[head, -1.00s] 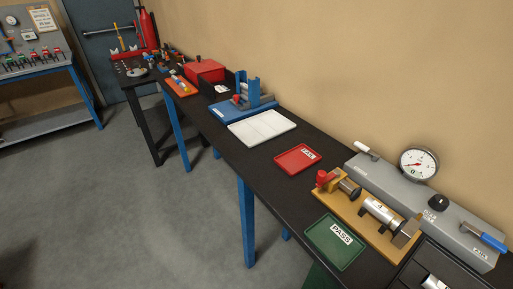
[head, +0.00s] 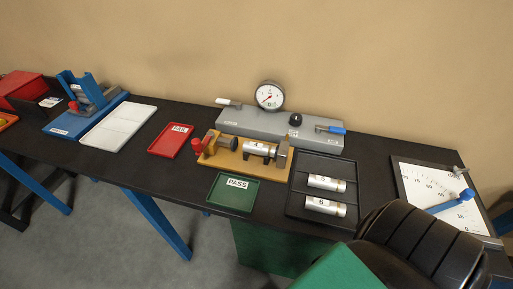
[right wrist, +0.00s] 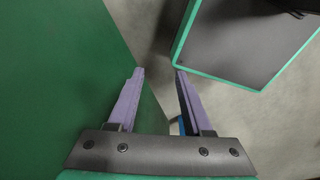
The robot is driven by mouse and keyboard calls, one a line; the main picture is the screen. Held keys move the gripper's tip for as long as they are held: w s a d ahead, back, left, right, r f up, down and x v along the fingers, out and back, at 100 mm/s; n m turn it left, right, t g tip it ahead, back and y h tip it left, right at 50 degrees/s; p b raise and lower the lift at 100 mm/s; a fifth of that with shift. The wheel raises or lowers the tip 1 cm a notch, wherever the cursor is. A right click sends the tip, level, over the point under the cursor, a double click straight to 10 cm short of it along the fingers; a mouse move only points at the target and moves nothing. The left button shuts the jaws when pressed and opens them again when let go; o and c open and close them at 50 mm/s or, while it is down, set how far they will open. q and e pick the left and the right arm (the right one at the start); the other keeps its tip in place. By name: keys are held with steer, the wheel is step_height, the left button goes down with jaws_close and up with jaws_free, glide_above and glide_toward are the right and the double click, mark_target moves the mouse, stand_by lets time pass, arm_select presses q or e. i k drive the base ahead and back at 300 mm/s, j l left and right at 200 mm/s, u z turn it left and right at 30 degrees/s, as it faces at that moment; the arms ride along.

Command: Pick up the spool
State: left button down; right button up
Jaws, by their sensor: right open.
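Several silver cylinders, which look like spools, are in the head view. One, with a label that looks like 4 (head: 259,149), lies in a tan fixture (head: 222,161) with a red knob. Cylinder 5 (head: 326,183) and cylinder 6 (head: 325,206) lie in a black divided tray (head: 313,164). I cannot tell which one the task means. My right gripper (right wrist: 159,72) is open and empty in the right wrist view, with no cylinder near its fingers. My left gripper is not in view.
A green PASS tray (head: 233,192) and a red FAIL tray (head: 170,140) flank the fixture. A grey pressure unit with a gauge (head: 270,96) stands behind. A white scale board (head: 436,190) is at right. My black ribbed arm covers the bench's right front.

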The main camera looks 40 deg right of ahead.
mark_target(254, 147)
steer(key=i+j+z, duration=0.1)
steer(key=j+z, duration=0.25)
steer(key=j, duration=0.15)
steer(key=j+z, duration=0.35)
steer(key=j, duration=0.2)
steer(key=j+z, duration=0.35)
steer(key=j, duration=0.2)
